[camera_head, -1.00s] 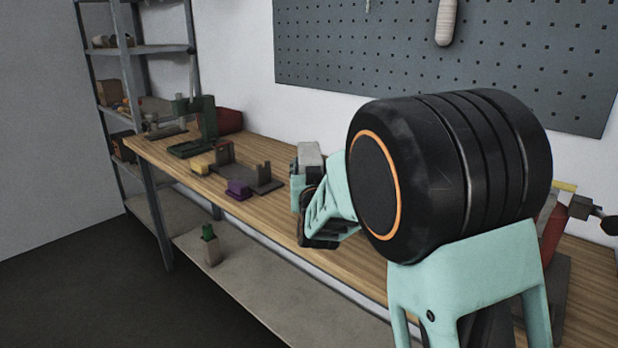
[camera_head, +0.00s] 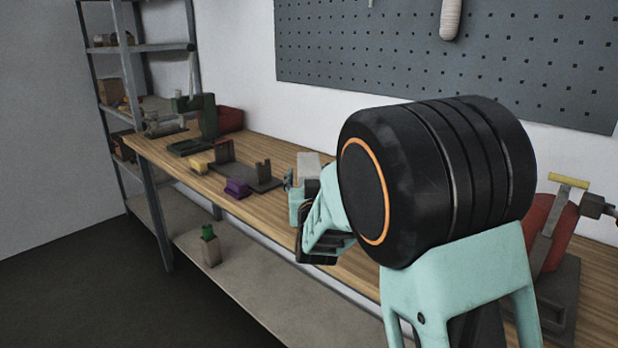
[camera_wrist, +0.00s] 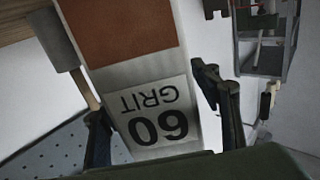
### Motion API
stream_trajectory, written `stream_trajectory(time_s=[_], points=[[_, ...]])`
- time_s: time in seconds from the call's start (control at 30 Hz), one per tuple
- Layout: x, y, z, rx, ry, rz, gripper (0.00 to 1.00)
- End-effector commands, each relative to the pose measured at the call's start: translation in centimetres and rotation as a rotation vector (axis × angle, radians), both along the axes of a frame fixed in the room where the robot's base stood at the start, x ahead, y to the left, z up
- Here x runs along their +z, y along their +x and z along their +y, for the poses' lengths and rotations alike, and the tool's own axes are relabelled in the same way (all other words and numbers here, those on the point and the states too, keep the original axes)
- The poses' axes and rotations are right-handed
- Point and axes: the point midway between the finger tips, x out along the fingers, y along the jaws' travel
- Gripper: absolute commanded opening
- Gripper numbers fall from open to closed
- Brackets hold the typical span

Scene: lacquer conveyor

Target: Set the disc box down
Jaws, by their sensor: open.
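The disc box (camera_wrist: 150,75) fills the middle of the wrist view. It is pale with a rust-brown panel and "60 GRIT" printed upside down. In the head view its pale top (camera_head: 308,166) shows just behind my gripper (camera_head: 292,183), over the bench. In the wrist view my gripper (camera_wrist: 152,95) is open, with one dark finger on each side of the box. A narrow gap shows at the right finger; contact at the left finger is unclear. My arm hides the box's lower part in the head view, so I cannot tell whether it rests on the bench.
The wooden bench (camera_head: 285,220) holds a grey fixture (camera_head: 255,176), a purple block (camera_head: 236,188), a yellow block (camera_head: 201,162) and a green press (camera_head: 208,118). A red machine (camera_head: 555,235) stands at right. A pegboard (camera_head: 480,65) hangs behind; a shelf rack (camera_head: 150,48) stands left.

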Motion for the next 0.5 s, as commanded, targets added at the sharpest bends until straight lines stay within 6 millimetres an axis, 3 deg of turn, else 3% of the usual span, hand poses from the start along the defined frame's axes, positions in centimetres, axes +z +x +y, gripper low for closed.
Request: stream_trajectory(time_s=[0.23,0.5], points=[[0.5,0.0,0.0,0.000,0.000,0.000,0.57],[0.4,-4.5,-0.5,0.002,0.002,0.000,0.57]])
